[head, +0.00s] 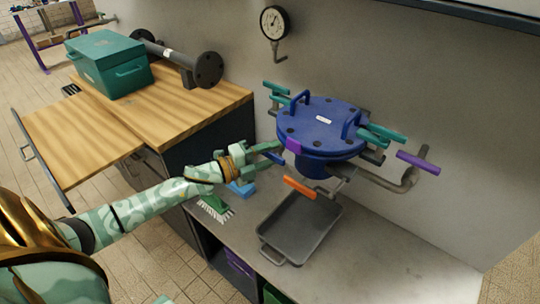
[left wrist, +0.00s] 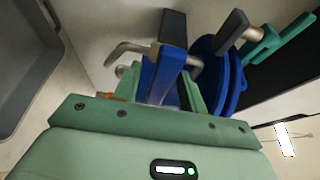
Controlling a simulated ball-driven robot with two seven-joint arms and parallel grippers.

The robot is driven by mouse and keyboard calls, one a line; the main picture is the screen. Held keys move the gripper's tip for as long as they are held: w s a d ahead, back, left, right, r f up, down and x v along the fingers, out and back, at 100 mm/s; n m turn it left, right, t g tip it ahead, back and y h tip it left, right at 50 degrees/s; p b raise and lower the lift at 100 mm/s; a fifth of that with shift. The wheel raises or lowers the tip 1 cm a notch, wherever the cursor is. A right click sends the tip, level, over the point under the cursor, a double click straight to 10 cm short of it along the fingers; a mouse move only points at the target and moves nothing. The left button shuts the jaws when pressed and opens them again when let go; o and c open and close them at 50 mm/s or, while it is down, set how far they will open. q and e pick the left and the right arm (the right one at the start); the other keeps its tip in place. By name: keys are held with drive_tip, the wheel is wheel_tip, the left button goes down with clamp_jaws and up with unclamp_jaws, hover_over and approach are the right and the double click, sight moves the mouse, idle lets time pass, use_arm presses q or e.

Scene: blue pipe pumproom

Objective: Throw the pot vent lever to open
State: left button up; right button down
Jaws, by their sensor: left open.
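The blue pot (head: 318,128) with a bolted lid and two handles stands on the grey bench. A blue lever (head: 278,157) sticks out on its left side, at the tips of my left gripper (head: 268,152). In the left wrist view, this blue lever (left wrist: 163,75) lies between the two green fingers of my left gripper (left wrist: 165,95), which are apart. I cannot tell whether either finger touches it. Other levers on or near the pot are orange (head: 300,187), purple (head: 418,162) and teal (head: 382,135). No label shows which is the vent lever. My right gripper is out of view.
A grey metal tray (head: 268,232) lies on the bench in front of the pot. A blue block (head: 242,188) and a green brush (head: 216,207) lie below my left arm. A teal box (head: 110,62) stands on the wooden worktop. A gauge (head: 274,22) hangs on the wall.

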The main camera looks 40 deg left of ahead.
use_arm(q)
clamp_jaws()
